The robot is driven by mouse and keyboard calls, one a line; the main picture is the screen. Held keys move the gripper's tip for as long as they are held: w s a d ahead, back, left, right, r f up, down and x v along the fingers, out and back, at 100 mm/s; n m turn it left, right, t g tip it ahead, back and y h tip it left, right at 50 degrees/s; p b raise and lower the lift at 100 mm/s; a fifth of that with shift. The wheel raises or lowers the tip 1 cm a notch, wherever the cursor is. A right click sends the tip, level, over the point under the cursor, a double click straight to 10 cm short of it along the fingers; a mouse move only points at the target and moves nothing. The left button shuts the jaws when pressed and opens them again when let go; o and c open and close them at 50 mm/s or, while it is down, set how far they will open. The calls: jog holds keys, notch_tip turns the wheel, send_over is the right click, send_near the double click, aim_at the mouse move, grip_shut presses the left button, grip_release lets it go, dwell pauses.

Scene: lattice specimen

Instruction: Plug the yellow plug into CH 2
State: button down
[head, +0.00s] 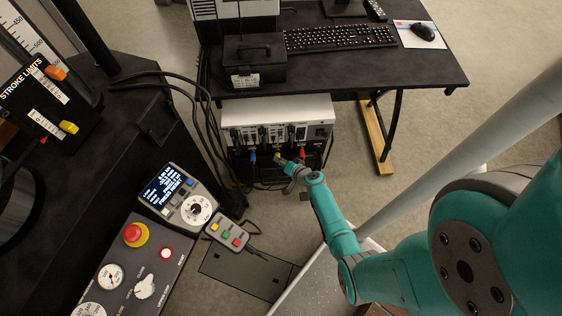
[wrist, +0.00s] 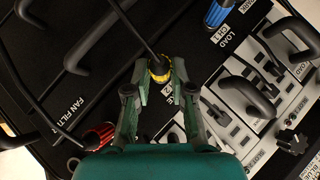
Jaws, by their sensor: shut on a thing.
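The yellow plug (wrist: 159,70) is between my gripper's fingertips (wrist: 160,88) in the wrist view, with a black cable running up and left from it. My gripper is shut on it, close to the front of the white-and-black unit (head: 283,115) under the desk. In the head view the yellow plug (head: 277,157) is small, beside my gripper (head: 287,166). The fingers hide the panel around the plug and part of a label. I cannot tell whether the plug is seated in the CH 2 socket or just in front of it.
A blue plug (wrist: 217,13) is beside a LOAD label at the upper right of the wrist view. A red plug (wrist: 97,137) is at the lower left. Dark handles (wrist: 247,95) stick out from the panel. Loose black cables hang around the unit, and the desk (head: 340,65) overhangs it.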

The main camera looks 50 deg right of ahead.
jog(key=shift+w+d, duration=0.4)
dwell(0.8)
jog(key=shift+c, duration=2.2)
grip_release()
jog(key=shift+s, duration=0.1)
jog(key=shift+v, duration=2.45)
jog(key=shift+a, duration=0.1)
jog(key=v, duration=1.2)
